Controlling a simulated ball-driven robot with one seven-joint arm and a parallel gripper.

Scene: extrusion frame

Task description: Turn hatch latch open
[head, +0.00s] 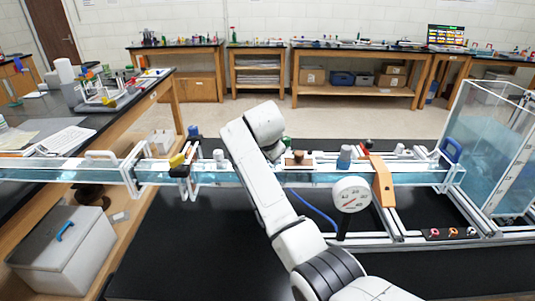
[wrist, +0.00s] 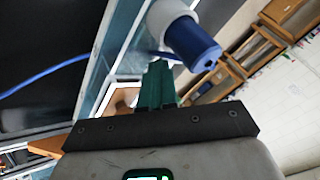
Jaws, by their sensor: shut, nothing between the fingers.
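My gripper (wrist: 158,70) shows in the wrist view as green fingers, shut and empty. A blue-and-grey cylinder (wrist: 192,38) stands just beyond the fingertips to the right; a gap or contact cannot be told. A small brown piece (head: 298,157) sits on a pale plate beside my arm, perhaps the hatch latch. A brown patch (wrist: 122,103) shows left of the fingers, partly hidden. My arm hides part of the channel and most of the gripper in the head view.
A round gauge (head: 351,194) and an orange bracket (head: 383,182) stand right of my arm. A clear water tank (head: 490,150) is at the far right. A yellow-handled clamp (head: 178,160) sits on the channel to the left. The black bench (head: 440,270) is bare in front.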

